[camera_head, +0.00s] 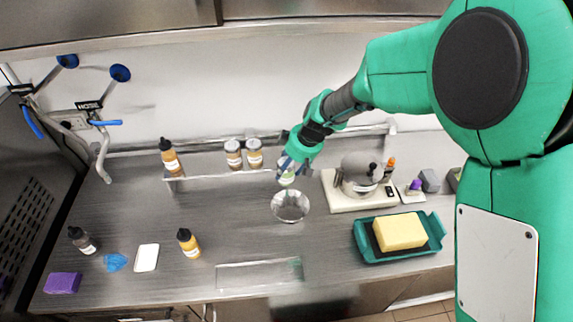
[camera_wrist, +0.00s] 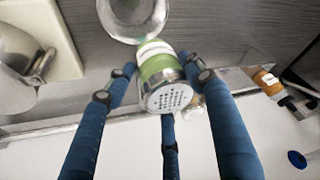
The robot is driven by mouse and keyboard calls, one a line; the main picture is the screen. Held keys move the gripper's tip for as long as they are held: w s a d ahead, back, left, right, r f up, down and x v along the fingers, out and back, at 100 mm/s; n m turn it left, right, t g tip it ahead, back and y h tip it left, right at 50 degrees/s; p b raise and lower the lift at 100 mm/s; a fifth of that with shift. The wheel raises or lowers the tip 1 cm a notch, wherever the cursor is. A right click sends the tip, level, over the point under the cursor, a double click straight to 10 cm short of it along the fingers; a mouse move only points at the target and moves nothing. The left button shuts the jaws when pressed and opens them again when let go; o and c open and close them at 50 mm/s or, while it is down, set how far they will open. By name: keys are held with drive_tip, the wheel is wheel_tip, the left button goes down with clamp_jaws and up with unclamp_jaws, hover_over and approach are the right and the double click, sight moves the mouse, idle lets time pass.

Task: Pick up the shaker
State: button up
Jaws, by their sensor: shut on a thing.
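The shaker (camera_wrist: 160,68) has a green body, a white label and a pale lid with several small holes. It also shows in the head view (camera_head: 286,180), partly hidden by my gripper (camera_head: 291,165). In the wrist view my gripper (camera_wrist: 158,72) has its blue fingers around the shaker's sides, shut on it. The lid faces the wrist camera. The shaker is near the back shelf, behind the metal bowl (camera_head: 290,218). I cannot tell whether its base touches a surface.
Two capped jars (camera_head: 254,158) and an orange bottle (camera_head: 171,158) stand along the back shelf (camera_head: 205,177). A metal pot (camera_head: 360,172) sits on a white appliance to the right. A teal tray (camera_head: 432,240) holds a yellow block. The counter's left middle is clear.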

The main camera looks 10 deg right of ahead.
idle(0.7)
drive_tip(key=s+a+f+n+b, duration=0.1)
drive_tip(key=s+a+f+b, duration=0.1)
drive_tip(key=s, duration=0.5)
drive_tip(key=s+a+f+n+g+b, duration=0.1)
drive_tip(key=s+a+f+b, duration=0.1)
drive_tip(key=s+a+f, duration=0.3)
drive_tip(key=s+a+f+n+b, duration=0.2)
drive_tip(key=s+a+f, duration=0.2)
drive_tip(key=s, duration=0.6)
drive_tip(key=shift+s+f+g, duration=0.3)
drive_tip(key=shift+f, duration=0.1)
drive_tip(key=shift+w+a, duration=0.15)
hover_over(240, 232)
drive_tip(key=shift+f+p, duration=0.3)
drive_tip(key=shift+f, duration=0.45)
drive_tip(key=shift+f, duration=0.1)
drive_tip(key=shift+f, duration=1.65)
drive_tip(key=shift+f+b, duration=0.15)
drive_tip(key=shift+b, duration=0.3)
